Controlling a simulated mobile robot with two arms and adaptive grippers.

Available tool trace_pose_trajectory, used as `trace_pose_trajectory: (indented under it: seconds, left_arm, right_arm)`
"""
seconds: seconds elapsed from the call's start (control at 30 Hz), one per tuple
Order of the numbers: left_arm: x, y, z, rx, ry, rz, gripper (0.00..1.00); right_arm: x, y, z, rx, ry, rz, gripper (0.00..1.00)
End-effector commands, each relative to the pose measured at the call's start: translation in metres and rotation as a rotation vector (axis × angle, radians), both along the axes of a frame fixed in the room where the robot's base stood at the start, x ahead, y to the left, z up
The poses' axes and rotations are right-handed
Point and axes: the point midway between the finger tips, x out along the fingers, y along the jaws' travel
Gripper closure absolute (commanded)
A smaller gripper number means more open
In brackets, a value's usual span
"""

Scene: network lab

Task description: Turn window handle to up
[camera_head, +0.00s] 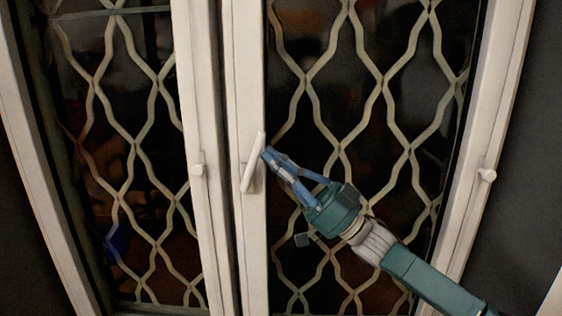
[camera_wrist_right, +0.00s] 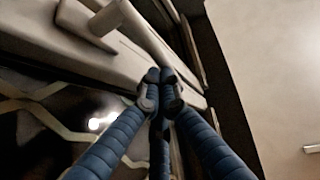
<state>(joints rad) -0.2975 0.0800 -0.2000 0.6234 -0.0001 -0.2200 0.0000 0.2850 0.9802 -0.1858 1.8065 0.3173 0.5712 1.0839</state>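The white window handle (camera_head: 252,165) is on the middle post of the window in the head view. Its bar stands close to upright, with its top end leaning right. My right gripper (camera_head: 267,154) is just right of the handle's upper part, its blue fingers drawn together at the tips. In the right wrist view, the handle (camera_wrist_right: 145,35) shows as a pale bar on a round mount, and the gripper tips (camera_wrist_right: 160,82) meet close to the bar with nothing seen between them. I cannot tell whether they touch it. My left gripper is not in view.
The window's white middle post (camera_head: 245,70) stands between two dark panes covered by a pale wavy lattice (camera_head: 385,82). Small white knobs sit on the left sash (camera_head: 198,170) and the right frame (camera_head: 487,175). Dark wall flanks the window.

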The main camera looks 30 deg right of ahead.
Motion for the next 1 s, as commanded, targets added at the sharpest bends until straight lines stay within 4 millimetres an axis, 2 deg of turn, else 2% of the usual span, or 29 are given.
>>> trace_pose_trajectory:
  seconds: [0.03,0.3,1.0]
  left_arm:
    - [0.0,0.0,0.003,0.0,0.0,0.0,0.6]
    - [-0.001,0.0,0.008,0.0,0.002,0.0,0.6]
    - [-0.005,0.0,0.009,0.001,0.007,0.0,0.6]
  right_arm:
    - [0.001,0.002,0.006,0.002,-0.003,0.001,1.0]
    - [0.007,0.011,0.013,0.003,-0.002,0.001,1.0]
    - [0.01,0.017,0.015,0.002,-0.001,0.0,1.0]
